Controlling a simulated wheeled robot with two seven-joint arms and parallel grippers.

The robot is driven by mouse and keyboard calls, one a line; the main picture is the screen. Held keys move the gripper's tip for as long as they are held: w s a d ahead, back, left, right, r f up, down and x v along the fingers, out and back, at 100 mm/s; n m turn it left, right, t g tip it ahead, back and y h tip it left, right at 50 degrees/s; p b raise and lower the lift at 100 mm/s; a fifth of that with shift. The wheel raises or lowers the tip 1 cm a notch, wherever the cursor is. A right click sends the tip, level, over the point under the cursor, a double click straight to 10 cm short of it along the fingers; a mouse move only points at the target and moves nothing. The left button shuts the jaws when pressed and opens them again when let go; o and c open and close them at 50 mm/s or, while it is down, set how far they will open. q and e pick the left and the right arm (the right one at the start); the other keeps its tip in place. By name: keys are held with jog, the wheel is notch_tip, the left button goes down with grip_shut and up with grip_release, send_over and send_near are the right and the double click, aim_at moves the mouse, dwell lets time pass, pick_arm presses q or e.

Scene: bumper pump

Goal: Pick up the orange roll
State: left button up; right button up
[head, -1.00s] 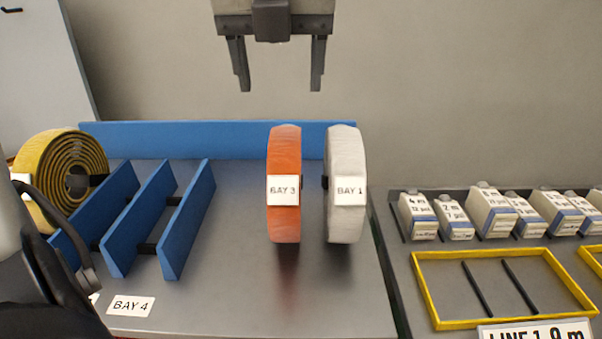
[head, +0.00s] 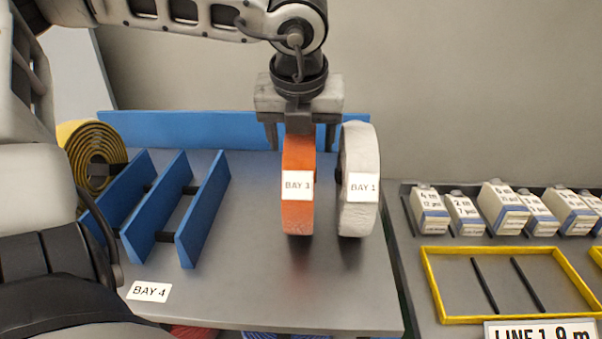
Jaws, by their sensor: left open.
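The orange roll (head: 298,215) stands on edge on the grey table, seen edge-on, with a white "BAY 3" label on its front. My left gripper (head: 300,142) comes down over it from above, open. One finger shows to the left of the roll's top and the other to its right, beside the white roll. The gripper's body hides the top of the orange roll, and I cannot tell whether the fingers touch it. My right gripper is not in view.
The white roll (head: 359,215), labelled "BAY 1", stands close to the right of the orange one. Blue dividers (head: 203,210) and a yellow roll (head: 92,150) are at the left. Small labelled boxes (head: 503,208) and a yellow frame (head: 430,285) lie to the right.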

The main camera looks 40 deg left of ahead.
pick_arm(q)
jog(key=shift+c, duration=0.3)
grip_shut()
jog(key=shift+w+r, duration=0.1)
jog(key=shift+r, duration=0.1)
jog(key=shift+r, duration=0.1)
